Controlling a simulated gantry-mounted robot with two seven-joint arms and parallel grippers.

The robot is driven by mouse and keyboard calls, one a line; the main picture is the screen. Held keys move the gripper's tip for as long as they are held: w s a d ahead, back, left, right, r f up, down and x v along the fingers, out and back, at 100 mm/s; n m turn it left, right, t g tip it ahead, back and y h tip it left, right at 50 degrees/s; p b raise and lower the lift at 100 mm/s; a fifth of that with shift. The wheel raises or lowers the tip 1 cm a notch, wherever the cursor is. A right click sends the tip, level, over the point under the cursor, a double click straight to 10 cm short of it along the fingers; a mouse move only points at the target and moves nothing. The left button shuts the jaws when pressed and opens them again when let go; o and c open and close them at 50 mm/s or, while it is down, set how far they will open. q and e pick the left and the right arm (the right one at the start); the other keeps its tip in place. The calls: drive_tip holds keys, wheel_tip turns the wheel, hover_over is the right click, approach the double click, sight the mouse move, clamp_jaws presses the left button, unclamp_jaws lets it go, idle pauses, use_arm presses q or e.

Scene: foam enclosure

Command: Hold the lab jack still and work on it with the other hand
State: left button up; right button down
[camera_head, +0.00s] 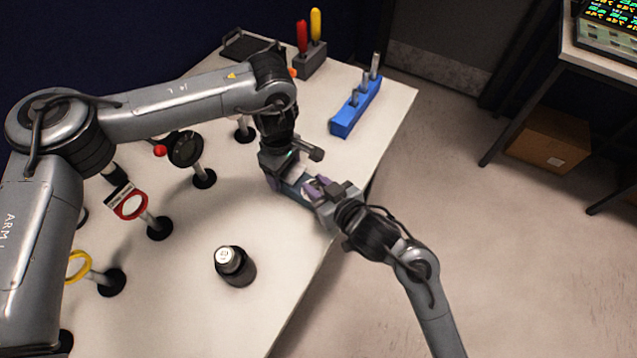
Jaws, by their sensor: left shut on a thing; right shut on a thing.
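The lab jack (293,190) sits near the right edge of the white table, and only a small blue-grey part of it shows between my grippers. My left gripper (292,172) reaches down from above and is shut on the lab jack at its far left side. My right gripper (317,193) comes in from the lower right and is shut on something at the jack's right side. That looks like a purple part of the jack, but the fingers hide most of it. The jack's height and plates cannot be made out.
A blue block with metal pegs (347,118) stands at the right edge. A holder (310,62) with red and yellow-handled tools stands at the back. A black bottle (235,267) stands in front. Several posts with a dark wheel (185,149), a red ring (130,204) and a yellow ring (78,266) line the left.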

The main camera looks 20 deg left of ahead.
drive_tip(key=m+t+h, duration=0.1)
drive_tip(key=m+h, duration=0.1)
drive_tip(key=shift+a+f+m+t, duration=0.1)
drive_tip(key=shift+a+m+t, duration=0.05)
drive_tip(key=shift+m+t, duration=0.2)
drive_tip(key=shift+t, duration=0.35)
drive_tip(key=shift+r, duration=0.3)
idle(0.5)
drive_tip(key=c, duration=0.9)
unclamp_jaws()
drive_tip(key=shift+o, duration=0.2)
drive_tip(key=shift+f, duration=0.1)
drive_tip(key=shift+s, duration=0.1)
drive_tip(key=shift+s+d, duration=0.15)
drive_tip(key=shift+d, duration=0.05)
drive_tip(key=v, duration=1.1)
drive_tip(key=shift+r, duration=0.4)
